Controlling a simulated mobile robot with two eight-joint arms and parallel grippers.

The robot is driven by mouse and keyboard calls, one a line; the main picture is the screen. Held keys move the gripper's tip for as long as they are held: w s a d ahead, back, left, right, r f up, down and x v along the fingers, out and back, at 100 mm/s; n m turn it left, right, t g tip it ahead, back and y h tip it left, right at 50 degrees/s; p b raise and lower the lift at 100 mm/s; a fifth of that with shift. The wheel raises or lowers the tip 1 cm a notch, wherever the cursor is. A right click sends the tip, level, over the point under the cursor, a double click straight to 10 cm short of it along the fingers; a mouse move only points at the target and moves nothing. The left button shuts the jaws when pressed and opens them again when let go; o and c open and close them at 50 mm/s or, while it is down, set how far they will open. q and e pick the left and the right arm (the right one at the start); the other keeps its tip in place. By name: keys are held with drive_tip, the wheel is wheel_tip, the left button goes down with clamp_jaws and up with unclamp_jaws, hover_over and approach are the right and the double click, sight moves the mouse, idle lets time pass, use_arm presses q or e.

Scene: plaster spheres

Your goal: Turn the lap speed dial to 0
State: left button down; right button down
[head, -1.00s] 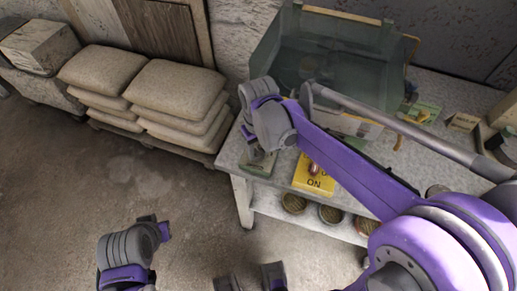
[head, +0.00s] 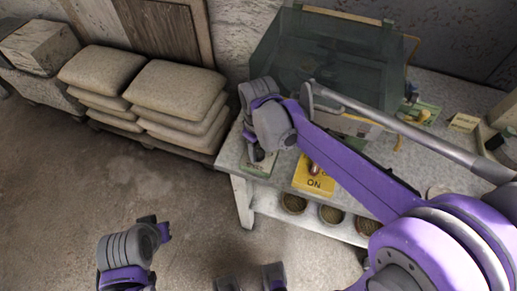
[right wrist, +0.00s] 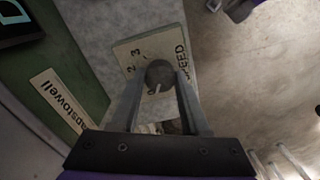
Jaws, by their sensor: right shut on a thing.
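The speed dial is a round grey knob (right wrist: 158,73) on a pale plate (right wrist: 130,52) in the right wrist view. The plate reads 2 and 3 at its upper left and SPEED along its right edge; I see no 0. A small light mark on the knob points down and left. My right gripper (right wrist: 160,88) is shut on the knob, one finger on each side. In the head view my right gripper (head: 261,148) is over the plate (head: 258,167) at the table's left end. My left arm shows low at the left; its jaws are not clear.
A yellow ON plate (head: 314,180) with a reddish switch lies right of the dial. A greenish glass tank (head: 325,60) stands behind. Several round tins (head: 293,203) sit on the shelf below. Stacked sacks (head: 180,90) are at the left.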

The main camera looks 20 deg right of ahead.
sight(259, 152)
drive_tip(key=shift+c, duration=1.9)
unclamp_jaws()
wheel_tip(259, 152, up, 11)
drive_tip(key=shift+p, duration=0.45)
drive_tip(key=shift+f, duration=0.1)
drive_tip(key=s+d+f+m+t, duration=0.2)
drive_tip(key=s+d+f+m, duration=0.1)
drive_tip(key=s, duration=0.4)
drive_tip(key=s+d+f+m+t+p, duration=0.1)
drive_tip(key=s+d+f+m+t, duration=0.2)
drive_tip(key=s+f, duration=0.3)
drive_tip(key=shift+s+d+m+p, duration=0.3)
drive_tip(key=shift+s+d+m, duration=0.1)
drive_tip(key=shift+s, duration=0.1)
